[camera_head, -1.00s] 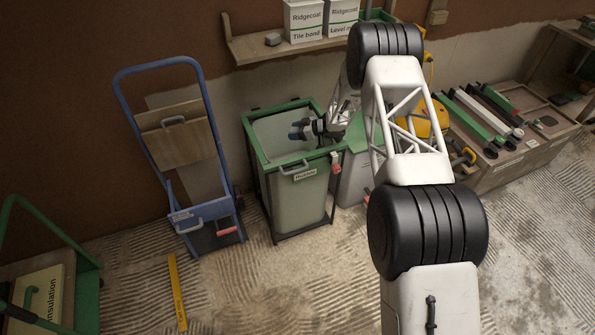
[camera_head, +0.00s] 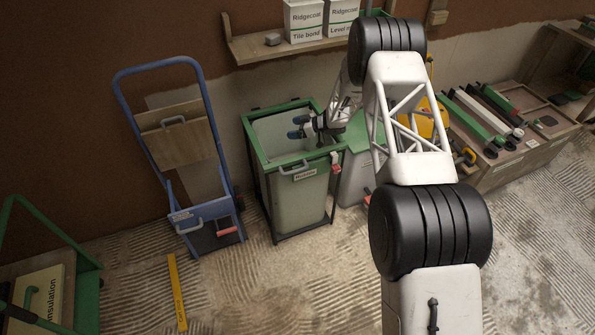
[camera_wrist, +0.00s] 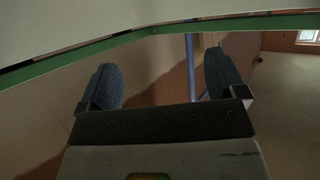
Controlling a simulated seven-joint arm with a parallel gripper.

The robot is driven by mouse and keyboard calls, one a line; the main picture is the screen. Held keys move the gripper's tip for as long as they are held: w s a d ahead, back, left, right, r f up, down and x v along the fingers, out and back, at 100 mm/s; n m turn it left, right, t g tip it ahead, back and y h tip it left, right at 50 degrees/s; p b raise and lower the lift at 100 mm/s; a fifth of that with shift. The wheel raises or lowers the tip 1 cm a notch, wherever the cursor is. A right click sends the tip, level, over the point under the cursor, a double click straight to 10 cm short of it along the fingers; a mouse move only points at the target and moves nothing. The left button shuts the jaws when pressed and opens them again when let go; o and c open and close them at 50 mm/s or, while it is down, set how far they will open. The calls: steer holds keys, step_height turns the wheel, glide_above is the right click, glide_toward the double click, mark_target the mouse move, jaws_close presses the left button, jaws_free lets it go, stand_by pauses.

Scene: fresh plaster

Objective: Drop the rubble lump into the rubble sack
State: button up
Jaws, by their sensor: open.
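The rubble sack (camera_head: 300,190) is a pale bag in a dark stand with a green rim and a label on its front. My gripper (camera_head: 297,127) is over the sack's open top, its two blue-grey fingers spread. In the wrist view my gripper (camera_wrist: 162,75) is open, with nothing between the fingers. A green bar, likely the sack's rim (camera_wrist: 75,54), crosses the top of that view. I see no rubble lump in the gripper; the bottom of the sack is hidden.
The shelf (camera_head: 262,50) with two white boxes is above and behind the sack. A blue hand truck (camera_head: 205,190) stands to the left. A crate-like bench (camera_head: 510,150) with tools is at right.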

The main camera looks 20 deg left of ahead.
steer(key=w+d+r+m+t, duration=0.5)
steer(key=d+r+t, duration=0.1)
steer(key=d+r, duration=0.25)
steer(key=w+d+m+t+h, duration=0.3)
steer(key=d+m+t, duration=0.3)
steer(key=d, duration=1.2)
steer(key=shift+w+d+r+h, duration=0.15)
steer(key=shift+w+d+h, duration=0.05)
steer(key=shift+d+h, duration=0.2)
steer(key=shift+r, duration=0.1)
stand_by(0.5)
